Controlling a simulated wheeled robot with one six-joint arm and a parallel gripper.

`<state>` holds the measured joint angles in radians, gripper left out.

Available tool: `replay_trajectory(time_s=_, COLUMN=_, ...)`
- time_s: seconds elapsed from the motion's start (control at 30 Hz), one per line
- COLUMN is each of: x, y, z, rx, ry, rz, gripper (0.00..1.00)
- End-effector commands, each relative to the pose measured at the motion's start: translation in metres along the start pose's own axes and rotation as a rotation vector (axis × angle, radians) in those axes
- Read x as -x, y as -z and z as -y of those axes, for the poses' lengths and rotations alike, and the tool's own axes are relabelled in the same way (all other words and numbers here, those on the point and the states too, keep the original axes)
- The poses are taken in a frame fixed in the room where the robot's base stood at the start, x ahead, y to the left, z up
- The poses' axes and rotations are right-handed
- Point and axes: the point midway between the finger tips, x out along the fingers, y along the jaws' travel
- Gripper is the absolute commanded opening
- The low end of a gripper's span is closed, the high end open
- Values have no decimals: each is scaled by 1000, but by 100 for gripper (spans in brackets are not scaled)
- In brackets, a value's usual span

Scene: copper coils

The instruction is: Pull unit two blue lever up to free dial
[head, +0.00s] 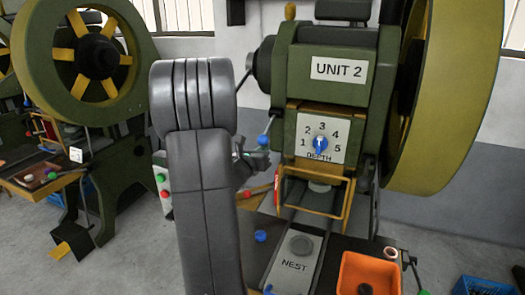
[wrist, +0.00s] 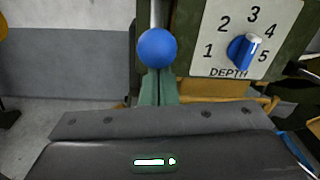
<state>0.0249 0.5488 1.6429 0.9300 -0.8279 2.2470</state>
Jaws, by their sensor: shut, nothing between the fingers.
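The blue lever ball (head: 263,140) sits on a thin rod at the left side of the green press marked UNIT 2 (head: 339,70). In the wrist view the ball (wrist: 157,47) shows just beyond my fingertips, with its rod rising above it. My gripper (head: 262,158) is shut and empty, just below the ball; its greenish fingers also show in the wrist view (wrist: 158,74). I cannot tell whether they touch the ball. The blue dial (head: 320,144) is on the white DEPTH plate, right of the lever; in the wrist view its knob (wrist: 244,52) points toward the 4–5 side.
A yellow-framed opening (head: 346,205) lies below the dial, above the NEST plate (head: 296,264). An orange bin (head: 369,271) stands at the front right. Another blue ball (head: 261,236) is lower on the bench. A second green press (head: 85,70) stands at left.

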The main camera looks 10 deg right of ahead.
Motion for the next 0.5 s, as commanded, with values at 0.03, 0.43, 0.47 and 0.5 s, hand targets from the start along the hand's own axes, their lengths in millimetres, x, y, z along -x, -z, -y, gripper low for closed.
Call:
replay_trajectory(time_s=0.03, x=0, y=-1, z=0, rx=0, ry=-1, rz=3, gripper=0)
replay_trajectory(time_s=0.43, x=-10, y=25, z=-3, rx=0, ry=-1, rz=3, gripper=0)
replay_trajectory(time_s=0.47, x=-11, y=27, z=-3, rx=0, ry=-1, rz=3, gripper=0)
replay_trajectory(time_s=0.5, x=-12, y=30, z=-4, rx=-1, ry=-2, rz=3, gripper=0)
